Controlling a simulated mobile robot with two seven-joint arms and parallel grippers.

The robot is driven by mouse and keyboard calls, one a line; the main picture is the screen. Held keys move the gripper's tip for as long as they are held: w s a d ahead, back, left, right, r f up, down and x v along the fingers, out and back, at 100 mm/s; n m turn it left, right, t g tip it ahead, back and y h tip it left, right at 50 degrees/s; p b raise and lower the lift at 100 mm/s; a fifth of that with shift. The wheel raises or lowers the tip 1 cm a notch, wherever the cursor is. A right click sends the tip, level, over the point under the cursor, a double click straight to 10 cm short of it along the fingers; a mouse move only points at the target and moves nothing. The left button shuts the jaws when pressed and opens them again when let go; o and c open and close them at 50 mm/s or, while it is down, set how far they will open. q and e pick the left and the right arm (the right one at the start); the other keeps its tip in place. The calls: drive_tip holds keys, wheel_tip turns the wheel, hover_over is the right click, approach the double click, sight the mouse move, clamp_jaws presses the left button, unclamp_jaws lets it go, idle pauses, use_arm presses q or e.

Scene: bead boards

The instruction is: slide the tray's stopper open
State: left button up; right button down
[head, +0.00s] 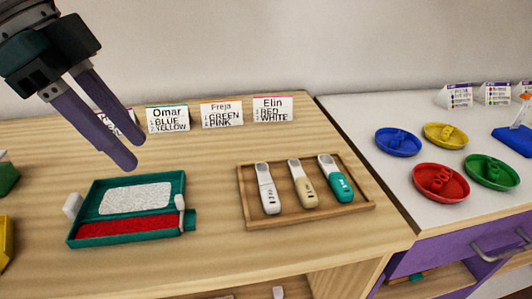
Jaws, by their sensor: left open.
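A teal tray (183,186) lies on the wooden table at the left. One compartment holds white beads (136,199), the nearer one red beads (127,228). A small pale upright piece (180,204) stands at the tray's right end beside a teal lip; it looks like the stopper, and I cannot tell its slide position. My left gripper (131,153), with purple fingers, is open and empty. It hangs above and behind the tray, apart from it. My right gripper is not in view.
A wooden holder (310,214) with three handheld tools lies right of the tray. Name cards (221,113) stand along the back. Several coloured dishes (398,141) sit on the white counter at right. Green and yellow items show at the left edge. Table between tray and holder is clear.

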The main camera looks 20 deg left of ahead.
sight(178, 197)
use_arm(q)
drive_tip(key=b+x, duration=0.1)
drive_tip(key=x, duration=0.8)
drive_tip(key=shift+f, duration=0.4)
drive_tip(key=shift+c, duration=0.2)
clamp_jaws()
drive_tip(key=shift+r, duration=0.1)
idle(0.7)
